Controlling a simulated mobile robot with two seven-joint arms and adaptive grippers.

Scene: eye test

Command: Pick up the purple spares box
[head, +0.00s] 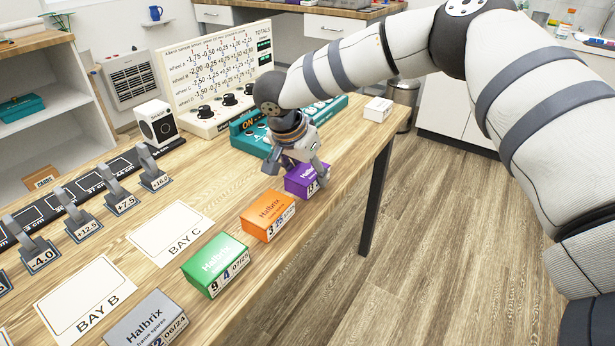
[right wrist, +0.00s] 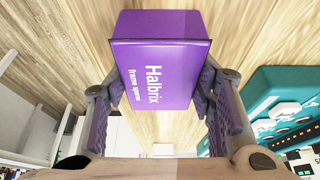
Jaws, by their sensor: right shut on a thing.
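The purple spares box (head: 306,184) is at the far end of the row of boxes, near the table's right edge. My right gripper (head: 298,172) reaches down over it, with a finger on either side. In the right wrist view the purple box (right wrist: 160,72), marked "Halbrix frame spares", lies between the two fingers of my right gripper (right wrist: 157,92). The gripper is shut on the box. The fingers hide part of it in the head view, and I cannot tell whether it touches the table. My left gripper is not in view.
An orange box (head: 268,216), a green box (head: 215,264) and a grey box (head: 147,322) stand nearer in the same row. A teal device (head: 247,137) is close behind the purple box. A small white box (head: 378,109) stands beyond. The BAY C card (head: 170,233) is bare.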

